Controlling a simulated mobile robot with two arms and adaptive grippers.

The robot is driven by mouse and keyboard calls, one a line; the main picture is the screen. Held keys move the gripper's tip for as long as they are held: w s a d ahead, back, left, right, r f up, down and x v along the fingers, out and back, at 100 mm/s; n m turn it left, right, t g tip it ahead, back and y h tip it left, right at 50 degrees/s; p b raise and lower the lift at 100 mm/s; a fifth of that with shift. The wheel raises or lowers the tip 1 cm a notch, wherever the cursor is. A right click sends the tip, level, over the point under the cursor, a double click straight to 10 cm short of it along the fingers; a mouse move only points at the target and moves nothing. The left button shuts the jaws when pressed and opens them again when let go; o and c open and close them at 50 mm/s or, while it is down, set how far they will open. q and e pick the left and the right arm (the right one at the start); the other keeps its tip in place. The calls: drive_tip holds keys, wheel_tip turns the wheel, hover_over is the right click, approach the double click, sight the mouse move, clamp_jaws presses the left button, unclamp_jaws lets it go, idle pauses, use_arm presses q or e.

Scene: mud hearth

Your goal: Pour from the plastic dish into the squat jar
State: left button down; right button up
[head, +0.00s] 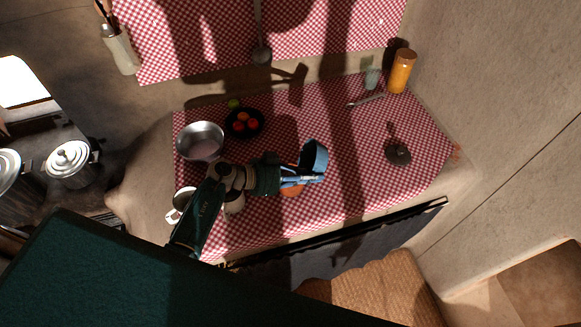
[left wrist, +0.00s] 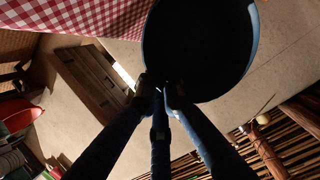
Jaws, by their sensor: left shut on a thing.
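The blue plastic dish (head: 314,156) is held by its edge in my left gripper (head: 314,179), which is shut on it above the checked cloth. The dish looks steeply tilted. In the left wrist view the dish (left wrist: 200,45) fills the top middle as a dark round shape, its contents too dark to tell, with the gripper fingers (left wrist: 160,90) at its near rim. An orange-brown vessel (head: 292,190), perhaps the squat jar, stands just below the gripper, mostly hidden by it. My right gripper is not in view.
On the checked cloth (head: 345,195) are a metal pan (head: 200,141), a black fruit bowl (head: 244,124), a white mug (head: 181,203), an orange jar (head: 402,71), a glass (head: 372,79) and a dark lid-like object (head: 398,154).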

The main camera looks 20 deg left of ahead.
use_arm(q)
drive_tip(key=w+d+f+g+y+b, duration=0.1)
drive_tip(key=d+f+y, duration=0.1)
drive_tip(key=y, duration=0.1)
drive_tip(key=w+d+f+m+g+y+b, duration=0.1)
drive_tip(key=d+f+y, duration=0.1)
drive_tip(key=d+y, duration=0.1)
drive_tip(key=w+d+f+g+y+b, duration=0.1)
drive_tip(key=d+f+g+y, duration=0.1)
drive_tip(key=d+y, duration=0.1)
drive_tip(key=shift+d+f+m+y+b, duration=0.1)
drive_tip(key=shift+f+m+y+b, duration=0.25)
drive_tip(key=shift+y, duration=0.55)
drive_tip(key=shift+w+d+f+g+y+b, duration=0.1)
drive_tip(key=shift+d+f+g+y+b, duration=0.15)
drive_tip(key=shift+d+y+b, duration=0.3)
drive_tip(key=shift+a+r, duration=0.1)
